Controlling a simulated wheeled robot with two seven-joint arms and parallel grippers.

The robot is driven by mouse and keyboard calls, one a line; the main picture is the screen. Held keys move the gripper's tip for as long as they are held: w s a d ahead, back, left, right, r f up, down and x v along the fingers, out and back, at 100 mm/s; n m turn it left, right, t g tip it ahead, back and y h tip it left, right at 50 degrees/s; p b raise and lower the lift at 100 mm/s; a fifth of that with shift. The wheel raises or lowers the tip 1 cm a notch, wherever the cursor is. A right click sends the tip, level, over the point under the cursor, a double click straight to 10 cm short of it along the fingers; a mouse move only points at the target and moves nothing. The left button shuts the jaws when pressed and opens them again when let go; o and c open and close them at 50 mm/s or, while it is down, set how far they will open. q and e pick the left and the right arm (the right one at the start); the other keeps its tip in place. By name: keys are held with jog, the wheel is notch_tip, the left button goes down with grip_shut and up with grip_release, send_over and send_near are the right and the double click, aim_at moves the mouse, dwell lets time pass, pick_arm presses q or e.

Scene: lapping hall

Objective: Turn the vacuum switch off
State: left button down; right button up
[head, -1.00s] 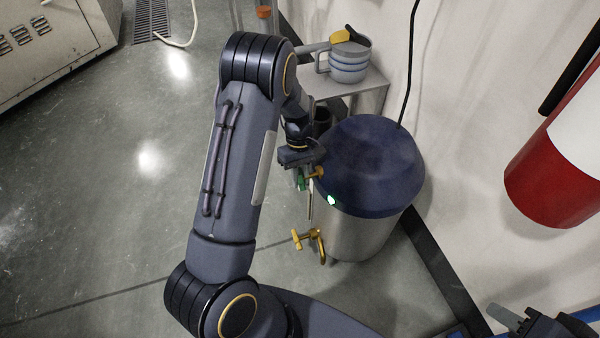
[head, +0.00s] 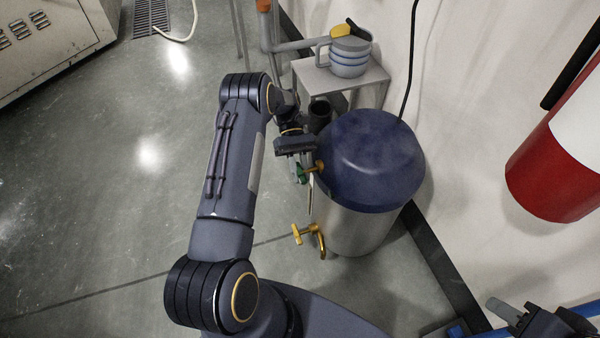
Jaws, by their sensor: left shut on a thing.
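The vacuum (head: 370,160) is a steel drum with a dark blue lid, standing against the wall in the middle right. No lit lamp shows on the lid's front rim. My right gripper (head: 503,309) is at the bottom right, away from the drum; its jaws are not clear.
A brass tap (head: 312,238) sticks out low on the drum. Behind, a grey stand (head: 368,86) holds a striped grey jug (head: 350,58). A red cylinder (head: 550,180) is on the right wall. A black cable (head: 411,60) runs up the wall. The floor at left is clear.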

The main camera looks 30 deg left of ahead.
jog(key=shift+f, duration=0.15)
dwell(0.4)
pick_arm(q)
jog(key=c, duration=1.3)
grip_release()
jog(key=shift+c, duration=0.2)
